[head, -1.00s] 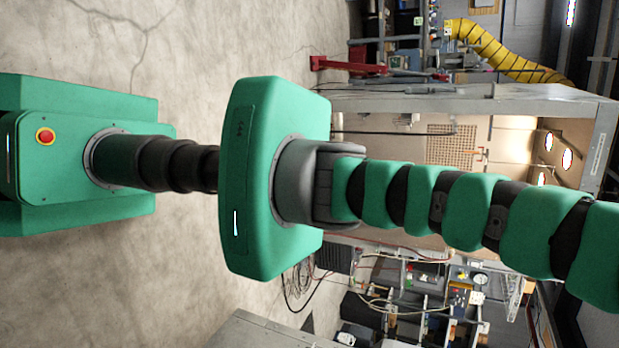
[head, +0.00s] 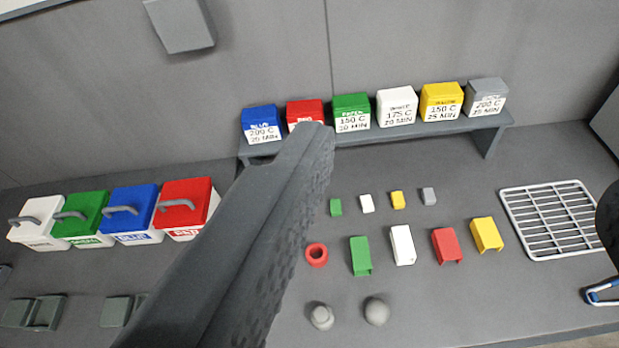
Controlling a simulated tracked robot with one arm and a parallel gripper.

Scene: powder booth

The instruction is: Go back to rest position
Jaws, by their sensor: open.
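My gripper (head: 462,172) is open and empty, above a grey bench. One long dark finger runs from the bottom edge to the middle of the picture. The other finger shows only as a dark edge at the far right. The near finger hides part of the bench and part of the red labelled box (head: 305,112). No rest position is marked in view.
A low shelf (head: 420,131) at the back holds several coloured boxes with temperature labels. Lidded bins, including a red one (head: 185,203), stand left. Small coloured blocks, a red ring (head: 316,254) and a white wire rack (head: 553,219) lie right. A blue-handled item (head: 604,292) is partly cut off.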

